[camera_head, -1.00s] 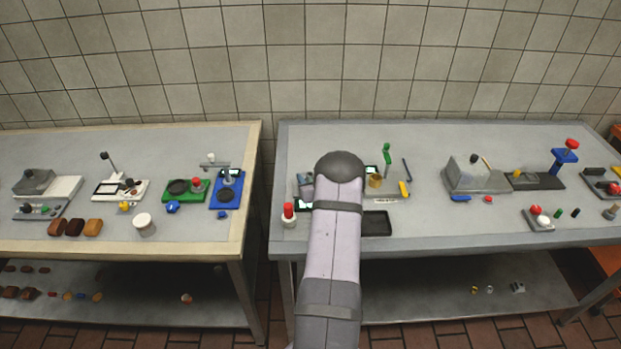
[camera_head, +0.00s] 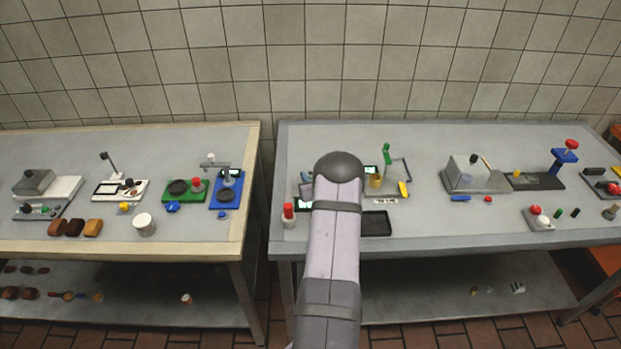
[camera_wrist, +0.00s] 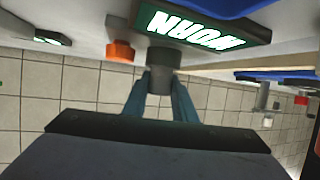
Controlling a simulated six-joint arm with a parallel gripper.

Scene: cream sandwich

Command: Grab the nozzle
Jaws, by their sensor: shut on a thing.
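A short dark grey cylinder (camera_wrist: 163,57), which seems to be the nozzle, shows in the wrist view. It is between the tips of my gripper (camera_wrist: 160,78), and the two teal fingers are shut on it. Its far end is close to a dark panel with a lit white sign; I cannot tell whether they touch. In the head view my own arm covers the gripper and the nozzle, over the left part of the right table.
The lit panel (camera_wrist: 200,29) and an orange knob (camera_wrist: 120,51) are close to the fingertips. On the right table (camera_head: 435,225), a black tray (camera_head: 376,223) lies right of my arm and a red-topped bottle (camera_head: 289,213) stands left of it. Tools and a golden cup (camera_head: 375,181) stand behind.

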